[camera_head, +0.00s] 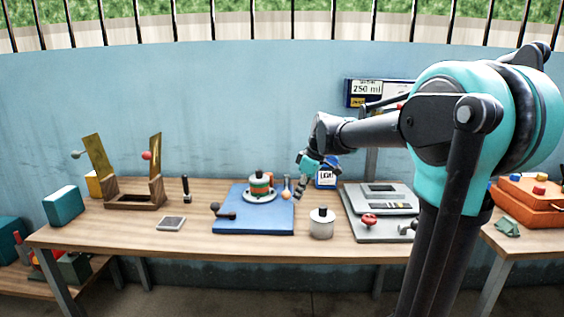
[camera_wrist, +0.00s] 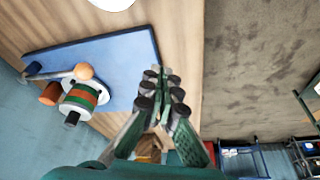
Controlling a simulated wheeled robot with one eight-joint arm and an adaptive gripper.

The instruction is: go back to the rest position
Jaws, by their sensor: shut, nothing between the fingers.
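My gripper (camera_head: 301,185) hangs in the air over the table near the right edge of the blue mat (camera_head: 231,222). In the wrist view my gripper (camera_wrist: 163,85) has its fingers together with nothing between them. The striped green, white and orange device (camera_head: 260,185) stands on a white base on the mat, left of my gripper. It also shows in the wrist view (camera_wrist: 85,96). A small orange-ended piece (camera_head: 286,192) is beside the device, close to my fingers. My arm comes in from the right and covers part of the back wall.
A white canister (camera_head: 321,225) stands on the wooden table (camera_head: 120,228) in front of the gripper. A grey panel (camera_head: 372,228) with a red knob lies right. A wooden stand (camera_head: 134,198) is left.

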